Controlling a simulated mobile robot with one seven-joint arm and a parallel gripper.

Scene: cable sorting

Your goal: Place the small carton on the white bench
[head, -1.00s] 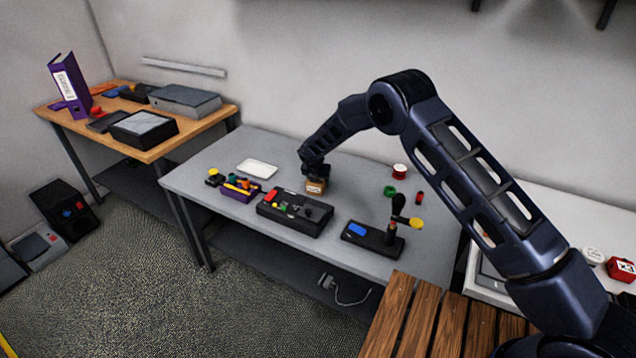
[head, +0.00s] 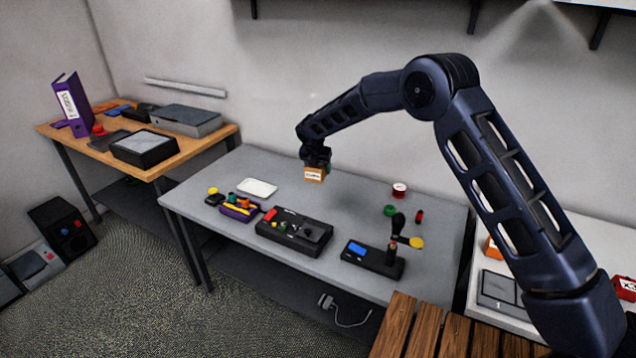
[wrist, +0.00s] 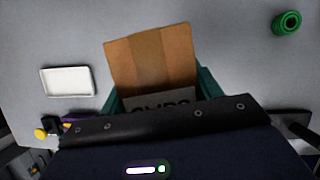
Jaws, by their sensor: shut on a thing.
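The small carton (head: 314,175) is a brown box with a white printed label. My gripper (head: 316,162) is shut on it and holds it in the air above the grey table (head: 345,200). In the wrist view the carton (wrist: 150,58) fills the middle, with teal fingers at its two sides; its lower part is hidden by my gripper's body. The white bench (head: 482,300) is at the right of the head view, partly hidden behind my arm.
A slatted wooden surface (head: 425,325) is in front.

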